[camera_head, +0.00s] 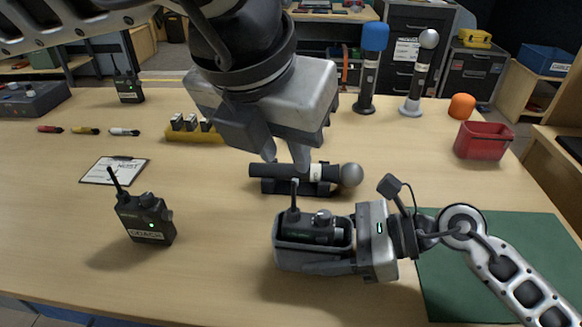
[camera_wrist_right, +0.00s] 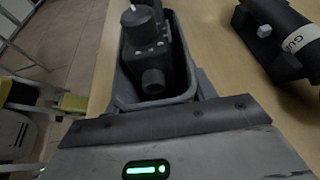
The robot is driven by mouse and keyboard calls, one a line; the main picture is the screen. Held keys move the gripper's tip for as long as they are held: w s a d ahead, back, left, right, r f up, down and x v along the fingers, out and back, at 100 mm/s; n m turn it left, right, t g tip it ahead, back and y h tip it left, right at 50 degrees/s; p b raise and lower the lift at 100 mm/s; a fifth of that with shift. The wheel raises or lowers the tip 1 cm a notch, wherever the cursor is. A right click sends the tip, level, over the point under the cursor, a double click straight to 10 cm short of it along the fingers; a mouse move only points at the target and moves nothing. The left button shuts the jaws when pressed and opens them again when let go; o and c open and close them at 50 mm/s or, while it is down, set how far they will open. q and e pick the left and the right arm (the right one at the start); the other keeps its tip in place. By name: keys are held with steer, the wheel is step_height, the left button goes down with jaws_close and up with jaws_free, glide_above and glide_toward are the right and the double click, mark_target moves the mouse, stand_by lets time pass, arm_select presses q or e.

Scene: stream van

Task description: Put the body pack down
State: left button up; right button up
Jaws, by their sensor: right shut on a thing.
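A black body pack (camera_head: 315,231) with an antenna and a knob stands inside a small grey tub (camera_head: 290,258); its lower part is hidden by the walls. The pack (camera_wrist_right: 147,50) and the tub (camera_wrist_right: 122,80) also show in the right wrist view. My right gripper (camera_head: 325,262) comes from the right and is shut on the tub, one finger along its near outer side. The tub appears to be at or just above the table; I cannot tell which. My left gripper (camera_head: 286,162) points down with its fingertips apart, over a lying microphone (camera_head: 325,173).
A pack labelled COACH (camera_head: 147,222) stands at the left, near a clipboard (camera_head: 113,171). A red bin (camera_head: 483,140), an orange foam cover (camera_head: 461,106) and two upright microphones (camera_head: 369,75) (camera_head: 418,80) stand at the back right. A green mat (camera_head: 500,250) lies right. The front left table is clear.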

arm_select(q)
steer(key=v, duration=0.4)
steer(key=shift+s, duration=0.1)
arm_select(e)
steer(key=o, duration=1.1)
